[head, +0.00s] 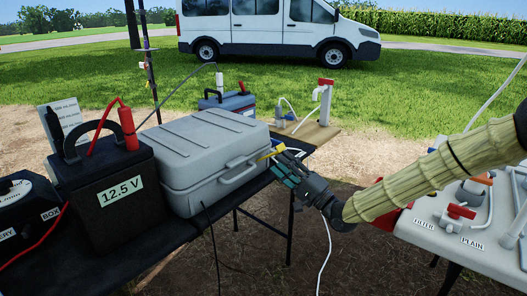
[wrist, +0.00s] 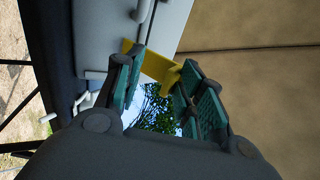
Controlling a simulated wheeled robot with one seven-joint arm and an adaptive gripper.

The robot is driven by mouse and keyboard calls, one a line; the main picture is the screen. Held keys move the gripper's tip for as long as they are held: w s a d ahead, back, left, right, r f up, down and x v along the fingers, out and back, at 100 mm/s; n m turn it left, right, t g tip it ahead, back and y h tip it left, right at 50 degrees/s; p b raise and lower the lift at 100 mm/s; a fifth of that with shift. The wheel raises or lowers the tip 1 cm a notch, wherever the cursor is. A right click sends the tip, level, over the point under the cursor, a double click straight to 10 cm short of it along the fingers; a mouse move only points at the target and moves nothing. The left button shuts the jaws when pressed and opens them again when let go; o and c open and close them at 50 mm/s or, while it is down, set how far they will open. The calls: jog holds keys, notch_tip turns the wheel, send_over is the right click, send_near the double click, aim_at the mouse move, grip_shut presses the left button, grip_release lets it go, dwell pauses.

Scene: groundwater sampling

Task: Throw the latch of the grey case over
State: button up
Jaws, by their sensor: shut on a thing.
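The grey case (head: 208,150) stands shut on the black table, with a handle on its front face. Its yellow latch (head: 271,152) is at the right end of that face. In the wrist view the yellow latch (wrist: 157,66) runs from the case (wrist: 98,28) to between my fingers. My gripper (head: 284,166) is at the latch, in front of the case's right end. In the wrist view my gripper (wrist: 160,80) has its teal finger pads on either side of the latch, shut on it. The fingers partly hide the latch.
A pale unit with red-handled valves (head: 465,225) is at the right. Open ground lies between the tables.

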jog(key=shift+a+f, duration=0.1)
jog(key=shift+a, duration=0.05)
jog(key=shift+c, duration=0.2)
jog(key=shift+f, duration=0.1)
jog(key=shift+c, duration=0.2)
jog(key=shift+o, duration=0.4)
jog(key=shift+f+b, duration=0.65)
jog(key=shift+b, duration=0.3)
jog(key=o, duration=0.4)
notch_tip(320, 180, down, 2)
jog(key=t+y+b, duration=0.1)
jog(key=b, duration=0.2)
jog(key=shift+f, duration=0.1)
jog(key=shift+c, duration=0.2)
jog(key=shift+o, duration=1)
jog(key=c, duration=0.3)
jog(key=shift+r, duration=0.2)
